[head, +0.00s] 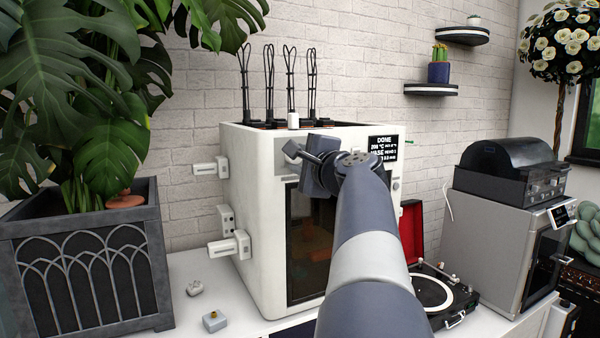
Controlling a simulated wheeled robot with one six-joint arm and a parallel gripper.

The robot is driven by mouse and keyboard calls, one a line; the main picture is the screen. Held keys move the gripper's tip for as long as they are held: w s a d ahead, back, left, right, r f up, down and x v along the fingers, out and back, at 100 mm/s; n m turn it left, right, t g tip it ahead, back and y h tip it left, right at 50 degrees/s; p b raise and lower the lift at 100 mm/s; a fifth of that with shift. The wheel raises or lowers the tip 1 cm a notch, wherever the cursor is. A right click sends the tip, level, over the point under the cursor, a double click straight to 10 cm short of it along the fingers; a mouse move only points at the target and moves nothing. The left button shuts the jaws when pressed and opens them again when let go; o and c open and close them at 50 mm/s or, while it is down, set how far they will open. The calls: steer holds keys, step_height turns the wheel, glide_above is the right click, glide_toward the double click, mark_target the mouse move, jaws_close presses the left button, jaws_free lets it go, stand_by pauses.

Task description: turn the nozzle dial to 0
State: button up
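The white 3D printer (255,245) stands on the counter, with a dark window in its front. A small black screen (383,150) at its upper right front reads "DONE", with smaller lines that are hard to read. My gripper (303,158) is at the upper left of the printer's front, before a grey panel (282,170). A pale rounded part (292,150), possibly the nozzle dial, shows at the gripper's tip. The gripper and arm cover most of this panel, so no dial mark or number can be read. I cannot tell whether the fingers are open or touching it.
A large planter (85,265) with broad leaves stands at the left. Two small parts (214,321) lie on the counter left of the printer. A record player (440,295) with a red lid and a grey cabinet (490,240) are at the right. Thin black loops (270,85) rise from the printer's top.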

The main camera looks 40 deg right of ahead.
steer(key=n+b, duration=0.1)
steer(key=n, duration=0.1)
steer(key=n+b, duration=0.2)
steer(key=shift+f+n, duration=0.2)
steer(key=shift+n, duration=0.1)
steer(key=shift+r+n+b, duration=0.1)
steer(key=shift+n+b, duration=1.1)
steer(key=shift+n, duration=0.5)
steer(key=shift+r, duration=0.1)
steer(key=o, duration=1)
steer(key=shift+c, duration=0.2)
steer(key=v, duration=1)
steer(key=shift+s+a, duration=0.2)
steer(key=shift+s, duration=0.15)
